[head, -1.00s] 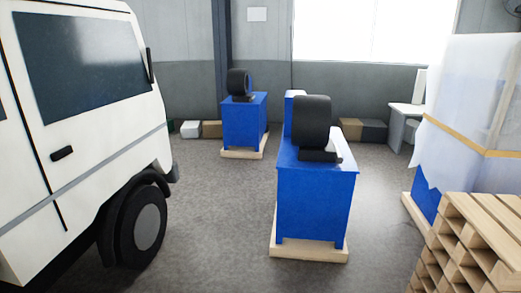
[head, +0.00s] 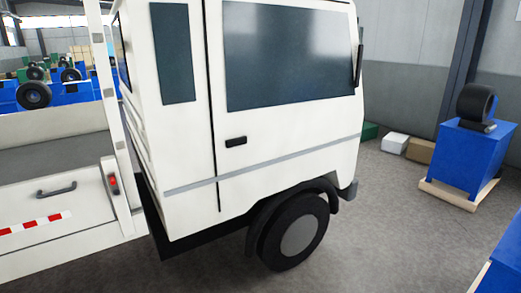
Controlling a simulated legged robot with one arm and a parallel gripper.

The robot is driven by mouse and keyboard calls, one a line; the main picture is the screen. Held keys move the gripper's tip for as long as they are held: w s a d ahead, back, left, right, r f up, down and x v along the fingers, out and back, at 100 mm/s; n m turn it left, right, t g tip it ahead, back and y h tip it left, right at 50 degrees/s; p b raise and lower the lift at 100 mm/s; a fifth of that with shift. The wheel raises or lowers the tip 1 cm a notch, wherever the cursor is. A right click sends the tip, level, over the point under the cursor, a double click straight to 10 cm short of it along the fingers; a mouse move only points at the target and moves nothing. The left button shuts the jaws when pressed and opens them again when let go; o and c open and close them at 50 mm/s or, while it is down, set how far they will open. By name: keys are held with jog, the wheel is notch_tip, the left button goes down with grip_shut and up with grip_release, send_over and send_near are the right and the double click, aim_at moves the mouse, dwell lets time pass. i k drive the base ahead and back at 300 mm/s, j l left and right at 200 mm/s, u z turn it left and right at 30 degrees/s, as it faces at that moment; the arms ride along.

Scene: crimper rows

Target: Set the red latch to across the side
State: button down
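A white truck fills the middle and left of the head view. A small red latch (head: 114,182) sits on a pale plate at the front end of the truck's bed side (head: 88,218), just behind the cab (head: 190,165). The red part is small, and I cannot clearly tell which way it is turned. My gripper is not in view.
The truck's front wheel (head: 298,236) stands on open grey floor. A blue cabinet (head: 472,158) on a pallet base stands at the right, bearing a black machine (head: 476,104). Another blue edge (head: 503,268) shows at the lower right. Floor in front of the truck is clear.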

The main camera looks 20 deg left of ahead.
aim_at(115, 187)
jog(key=i+j+u, duration=0.25)
jog(key=u, duration=0.25)
jog(key=i+j+u, duration=0.1)
jog(key=i+u, duration=0.65)
jog(key=u, duration=0.2)
jog(key=i+l+u, duration=0.15)
jog(key=i+u, duration=0.6)
jog(key=i, duration=0.25)
jog(key=z, duration=0.9)
